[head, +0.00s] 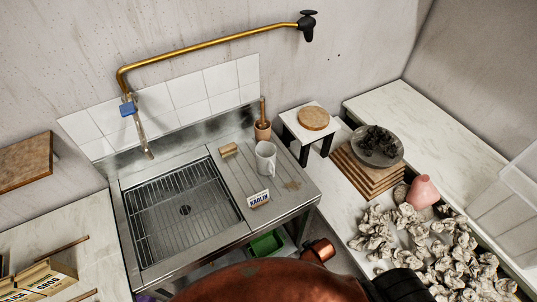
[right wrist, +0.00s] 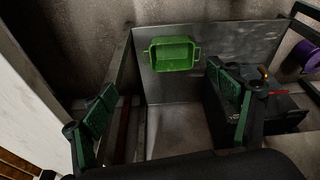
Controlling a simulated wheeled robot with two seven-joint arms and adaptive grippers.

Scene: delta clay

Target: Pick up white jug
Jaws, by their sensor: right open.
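The white jug (head: 265,158) stands upright on the ribbed drainboard of the steel sink unit (head: 136,232) in the head view. Its handle shows on its right side. My right gripper (right wrist: 165,115) is open in the right wrist view, with its two green-padded fingers wide apart and nothing between them. The jug does not show in that view, which looks at the space under a counter or sink. My left gripper is in neither view.
Beside the jug are a small KAOLIN box (head: 258,200), a tan block (head: 229,150) and a terracotta pot (head: 262,130) with a wooden handle. A green tub (head: 266,243) is below the sink; it also shows in the right wrist view (right wrist: 172,54). Crumpled pieces (head: 425,245) cover the right counter.

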